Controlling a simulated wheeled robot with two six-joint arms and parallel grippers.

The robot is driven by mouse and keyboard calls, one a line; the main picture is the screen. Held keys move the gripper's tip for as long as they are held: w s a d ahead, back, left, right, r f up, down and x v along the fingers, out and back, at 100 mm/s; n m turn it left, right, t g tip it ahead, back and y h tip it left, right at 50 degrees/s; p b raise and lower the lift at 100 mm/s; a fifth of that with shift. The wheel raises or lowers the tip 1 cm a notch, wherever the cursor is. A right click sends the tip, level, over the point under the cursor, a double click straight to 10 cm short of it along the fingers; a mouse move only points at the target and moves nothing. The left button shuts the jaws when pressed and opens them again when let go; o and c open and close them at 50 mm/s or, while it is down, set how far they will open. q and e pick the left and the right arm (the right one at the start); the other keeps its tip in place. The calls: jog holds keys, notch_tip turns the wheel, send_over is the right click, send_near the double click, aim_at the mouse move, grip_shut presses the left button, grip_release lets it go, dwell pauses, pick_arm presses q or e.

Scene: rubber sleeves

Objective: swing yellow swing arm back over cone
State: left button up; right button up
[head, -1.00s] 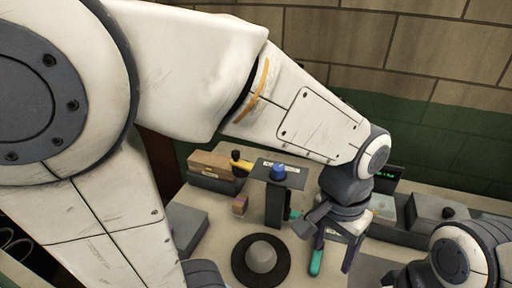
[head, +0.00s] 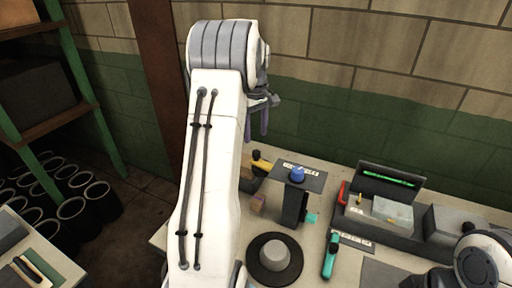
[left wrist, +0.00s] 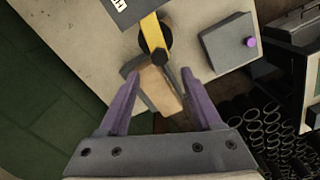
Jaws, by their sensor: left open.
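The yellow swing arm (head: 262,164) shows in the head view behind and left of the dark stand with a blue knob (head: 297,174). It has a black end piece (head: 257,155) and points away from the cone. In the left wrist view the yellow swing arm (left wrist: 151,32) runs above a dark round part. The grey cone (head: 274,257) stands on a dark round base at the table's front, with nothing over it. My left gripper (head: 257,133) is open and empty at the back left, above the arm's end. In the left wrist view its purple fingers (left wrist: 162,78) point toward it.
A tan block (left wrist: 157,88) lies below the swing arm's end, between my fingers in the wrist view. A grey box with a purple knob (left wrist: 230,45) is nearby. A teal tool (head: 331,255) and a grey tray unit (head: 385,232) stand right. Part of my right arm is at lower right.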

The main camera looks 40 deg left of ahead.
aim_at(256, 152)
pick_arm(q)
notch_tip(256, 152, down, 7)
jog(key=shift+r+p, duration=0.1)
jog(key=shift+p, duration=0.5)
grip_shut()
dwell(1.1)
